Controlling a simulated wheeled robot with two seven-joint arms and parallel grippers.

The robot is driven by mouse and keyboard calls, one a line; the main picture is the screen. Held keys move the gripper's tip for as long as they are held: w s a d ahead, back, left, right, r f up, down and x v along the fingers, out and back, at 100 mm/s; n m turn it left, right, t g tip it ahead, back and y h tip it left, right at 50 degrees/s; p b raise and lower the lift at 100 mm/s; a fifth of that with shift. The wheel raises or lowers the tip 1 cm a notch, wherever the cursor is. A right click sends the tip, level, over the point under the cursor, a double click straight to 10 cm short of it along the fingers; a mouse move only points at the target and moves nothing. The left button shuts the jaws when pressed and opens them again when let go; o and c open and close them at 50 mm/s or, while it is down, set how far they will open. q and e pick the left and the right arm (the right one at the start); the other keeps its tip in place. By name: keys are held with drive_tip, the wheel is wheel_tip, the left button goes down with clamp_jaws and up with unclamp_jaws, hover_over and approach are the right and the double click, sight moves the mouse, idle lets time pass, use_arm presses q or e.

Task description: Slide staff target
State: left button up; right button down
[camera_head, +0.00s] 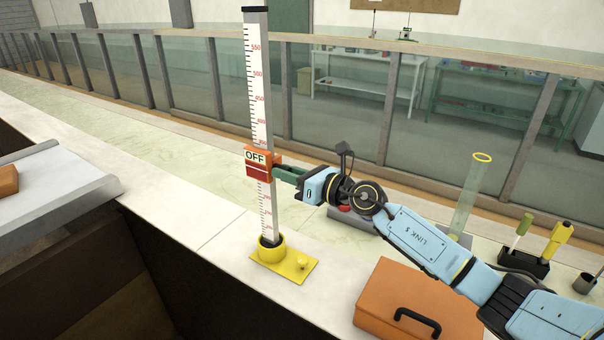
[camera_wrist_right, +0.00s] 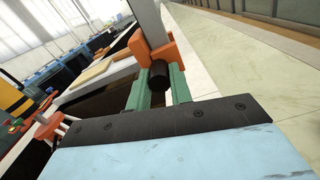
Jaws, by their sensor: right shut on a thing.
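A tall white staff (camera_head: 258,90) with a red-marked scale stands upright in a yellow base (camera_head: 284,262) on the pale counter. The orange and red target (camera_head: 262,170), with an "OFF" label, sits around the staff a little below its middle. My right gripper (camera_head: 280,173) reaches in from the right and is shut at the target's right side. In the right wrist view, its green fingers (camera_wrist_right: 158,88) close on a black knob (camera_wrist_right: 159,74) in front of the orange target (camera_wrist_right: 150,48). My left gripper is in neither view.
An orange case (camera_head: 390,300) with a black handle lies on the counter below my right arm. The glass flume wall (camera_head: 340,95) runs behind. A grey tray (camera_head: 60,190) is at left.

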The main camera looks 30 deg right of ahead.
drive_tip(key=shift+r, duration=0.1)
drive_tip(key=c, duration=1.3)
unclamp_jaws()
drive_tip(key=shift+a, duration=0.1)
drive_tip(key=shift+o, duration=0.2)
drive_tip(key=shift+s, duration=0.1)
drive_tip(key=shift+s+d, duration=0.25)
drive_tip(key=shift+d, duration=0.05)
drive_tip(key=b+v, duration=0.3)
drive_tip(key=v, duration=0.9)
drive_tip(key=shift+s+b, duration=0.3)
drive_tip(key=shift+b, duration=0.1)
drive_tip(key=shift+d, duration=0.1)
